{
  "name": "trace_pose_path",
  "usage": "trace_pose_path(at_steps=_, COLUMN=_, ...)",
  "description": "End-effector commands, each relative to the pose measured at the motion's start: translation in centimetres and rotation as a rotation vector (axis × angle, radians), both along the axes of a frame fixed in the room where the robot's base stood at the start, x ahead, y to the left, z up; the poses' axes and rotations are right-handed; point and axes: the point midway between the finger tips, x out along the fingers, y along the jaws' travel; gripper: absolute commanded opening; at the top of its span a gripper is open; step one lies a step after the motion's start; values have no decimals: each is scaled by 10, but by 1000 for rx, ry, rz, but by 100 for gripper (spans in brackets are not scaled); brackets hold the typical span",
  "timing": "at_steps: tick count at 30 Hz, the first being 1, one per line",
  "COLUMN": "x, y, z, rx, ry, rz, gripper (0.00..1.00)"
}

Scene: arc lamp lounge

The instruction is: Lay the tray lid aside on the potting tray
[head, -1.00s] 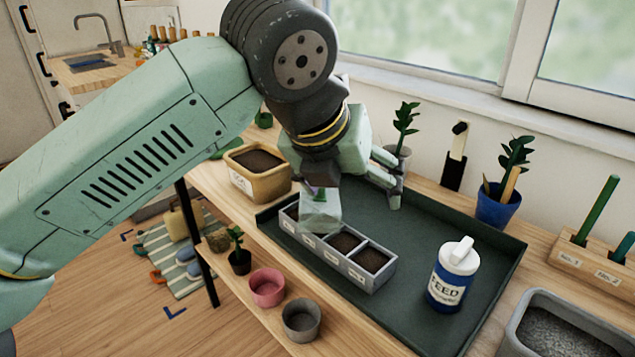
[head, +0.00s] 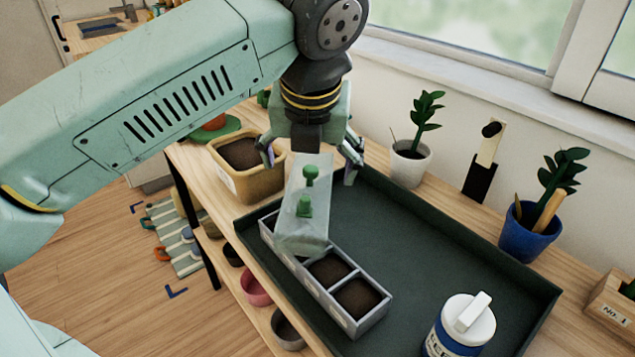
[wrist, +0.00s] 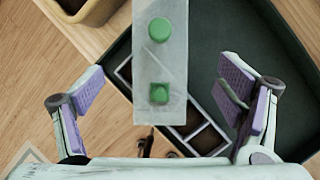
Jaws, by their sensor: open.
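The tray lid (head: 318,214), pale and translucent with two green knobs, lies askew over the left part of the grey seed tray (head: 350,329). It also shows in the wrist view (wrist: 160,95). Two soil-filled compartments show at the seed tray's right end; the lid hides part of the others. The seed tray stands along the front edge of the dark green potting tray (head: 430,245). My gripper (head: 309,163) is open, with one finger on each side of the lid and apart from it in the wrist view (wrist: 157,103). I cannot tell its height above the lid.
A tan soil planter (head: 262,183) stands left of the potting tray. The potting tray's middle and back are bare.

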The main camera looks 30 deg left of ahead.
Motion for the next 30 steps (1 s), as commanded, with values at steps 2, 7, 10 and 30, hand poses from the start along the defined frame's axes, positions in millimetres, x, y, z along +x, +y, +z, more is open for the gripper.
trace_pose_path(at_steps=2, x=4, y=3, z=-16, rx=-1, ry=2, rz=-1, gripper=87)
trace_pose_path(at_steps=7, x=13, y=9, z=-40, rx=-1, ry=-1, rz=-2, gripper=87)
trace_pose_path(at_steps=10, x=16, y=11, z=-46, rx=-1, ry=0, rz=-1, gripper=87)
trace_pose_path(at_steps=30, x=37, y=24, z=-89, rx=0, ry=-1, rz=-1, gripper=85)
